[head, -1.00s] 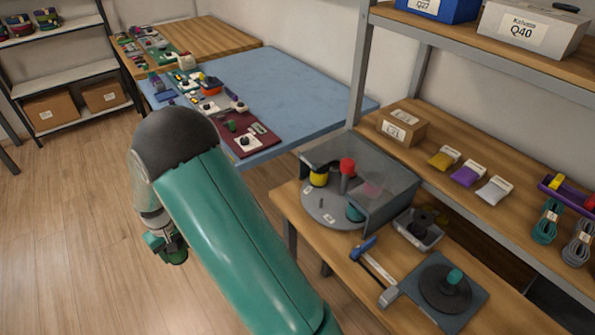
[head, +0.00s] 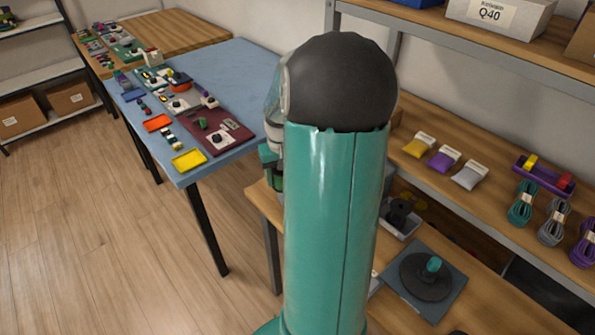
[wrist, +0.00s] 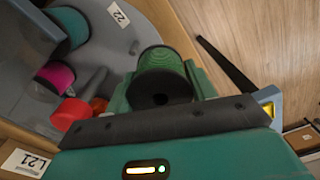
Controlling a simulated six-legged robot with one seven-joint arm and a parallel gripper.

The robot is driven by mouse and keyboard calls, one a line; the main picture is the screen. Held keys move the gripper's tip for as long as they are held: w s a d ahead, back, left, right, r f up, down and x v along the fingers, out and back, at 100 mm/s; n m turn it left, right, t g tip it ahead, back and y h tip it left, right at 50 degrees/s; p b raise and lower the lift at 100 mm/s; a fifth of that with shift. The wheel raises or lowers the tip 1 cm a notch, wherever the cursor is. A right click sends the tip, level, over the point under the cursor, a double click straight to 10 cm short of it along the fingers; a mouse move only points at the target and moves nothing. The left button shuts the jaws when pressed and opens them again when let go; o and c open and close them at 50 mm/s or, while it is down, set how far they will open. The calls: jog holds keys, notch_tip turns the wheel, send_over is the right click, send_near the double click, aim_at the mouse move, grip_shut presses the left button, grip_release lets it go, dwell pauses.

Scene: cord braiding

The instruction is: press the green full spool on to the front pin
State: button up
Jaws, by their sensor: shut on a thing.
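The green full spool (wrist: 162,72) is between the fingers of my gripper (wrist: 160,88) in the wrist view. My gripper is shut on it. The spool's dark end with its bore faces the camera. It appears beside the edge of the grey round plate (wrist: 105,45); its height above the plate is unclear. I cannot clearly make out the front pin. In the head view my arm hides the plate, and only part of my gripper (head: 270,165) shows at the arm's left side.
A dark turntable (head: 426,275) stands at the bench's front right. The blue table (head: 235,75) holds several kits. Open floor lies at left.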

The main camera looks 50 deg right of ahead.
jog(key=s+d, duration=0.1)
jog(key=s+r, duration=0.1)
jog(key=s, duration=0.1)
jog(key=shift+d+r+m, duration=0.1)
jog(key=shift+d+m, duration=0.3)
jog(key=shift+s+d, duration=0.15)
jog(key=shift+s, duration=0.15)
jog(key=shift+f, duration=3.45)
jog(key=shift+f, duration=0.2)
jog(key=o, duration=1.4)
jog(key=shift+r, duration=0.1)
jog(key=shift+r, duration=2.95)
